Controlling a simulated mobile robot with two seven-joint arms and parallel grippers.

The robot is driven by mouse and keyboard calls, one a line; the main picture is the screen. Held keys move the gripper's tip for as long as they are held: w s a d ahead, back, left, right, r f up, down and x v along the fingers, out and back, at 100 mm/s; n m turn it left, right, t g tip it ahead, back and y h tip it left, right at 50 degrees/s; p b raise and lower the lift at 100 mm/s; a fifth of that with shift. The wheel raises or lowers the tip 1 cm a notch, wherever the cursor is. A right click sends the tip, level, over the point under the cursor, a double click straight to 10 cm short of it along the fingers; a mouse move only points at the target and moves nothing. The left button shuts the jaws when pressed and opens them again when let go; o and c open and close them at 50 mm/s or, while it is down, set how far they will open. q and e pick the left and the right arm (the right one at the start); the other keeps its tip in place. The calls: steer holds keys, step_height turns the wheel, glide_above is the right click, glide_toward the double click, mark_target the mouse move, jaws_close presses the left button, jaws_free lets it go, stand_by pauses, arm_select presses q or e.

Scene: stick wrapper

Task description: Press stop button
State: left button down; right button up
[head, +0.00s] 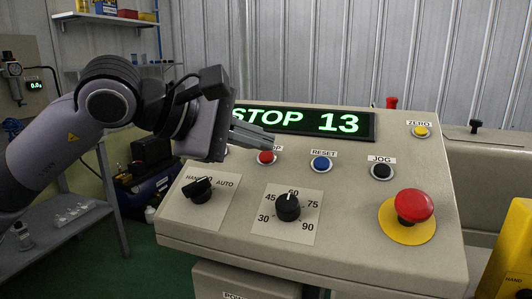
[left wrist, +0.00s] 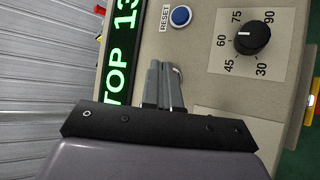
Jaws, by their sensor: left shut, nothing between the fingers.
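The red stop button (head: 266,157) sits on the beige control panel below the green display, its label partly covered and reading "OP". My left gripper (head: 268,140) is shut and empty, its fingertips just above the button in the head view; I cannot tell if they touch it. In the left wrist view the shut fingers (left wrist: 160,72) lie over the panel and hide most of the button. The display (head: 305,121) reads "STOP 13". My right gripper is not in view.
To the right are the blue reset button (head: 321,164), black jog button (head: 381,171) and large red mushroom button (head: 414,205) on a yellow disc. Below are the hand/auto switch (head: 198,188) and a dial (head: 288,207). A shelf (head: 118,18) stands behind at left.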

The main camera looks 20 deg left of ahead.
arm_select(q)
steer(key=shift+r, duration=0.1)
steer(key=s+r+p, duration=0.1)
steer(key=r, duration=0.1)
steer(key=s+r+p, duration=0.1)
steer(key=r, duration=0.1)
steer(key=shift+s+r, duration=0.2)
stand_by(0.4)
stand_by(0.6)
